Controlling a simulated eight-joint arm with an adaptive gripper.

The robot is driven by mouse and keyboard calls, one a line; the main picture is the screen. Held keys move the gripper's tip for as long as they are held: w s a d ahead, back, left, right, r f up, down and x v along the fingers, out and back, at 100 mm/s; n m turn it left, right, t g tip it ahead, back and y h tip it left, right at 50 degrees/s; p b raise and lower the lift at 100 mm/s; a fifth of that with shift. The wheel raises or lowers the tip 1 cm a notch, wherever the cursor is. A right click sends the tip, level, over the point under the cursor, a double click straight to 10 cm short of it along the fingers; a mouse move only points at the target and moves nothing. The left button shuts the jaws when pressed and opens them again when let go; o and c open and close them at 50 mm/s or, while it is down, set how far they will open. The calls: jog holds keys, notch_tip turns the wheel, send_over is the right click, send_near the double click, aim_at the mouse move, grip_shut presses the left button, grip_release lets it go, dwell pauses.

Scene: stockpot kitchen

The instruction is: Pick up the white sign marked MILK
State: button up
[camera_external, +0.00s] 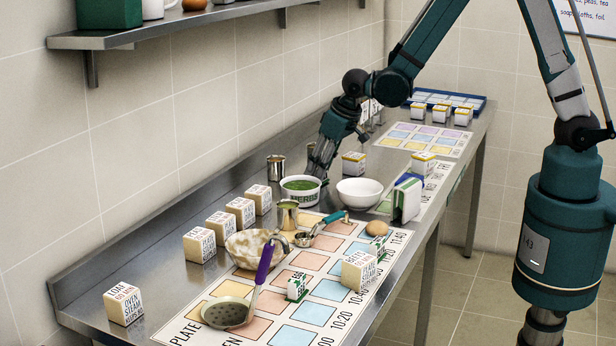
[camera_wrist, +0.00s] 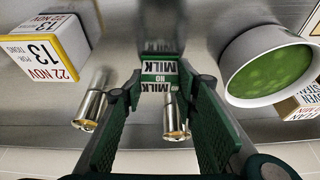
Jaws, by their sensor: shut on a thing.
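The sign cannot be made out there. Whether it touches the counter is unclear.
The herb bowl (camera_wrist: 270,68) is close on the right in the wrist view; a dated white box (camera_wrist: 45,48) is at left. Metal cups (camera_wrist: 90,110) stand near the fingers.

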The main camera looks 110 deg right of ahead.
jog(key=shift+r+p, duration=0.55)
jog(key=shift+r, duration=4.3)
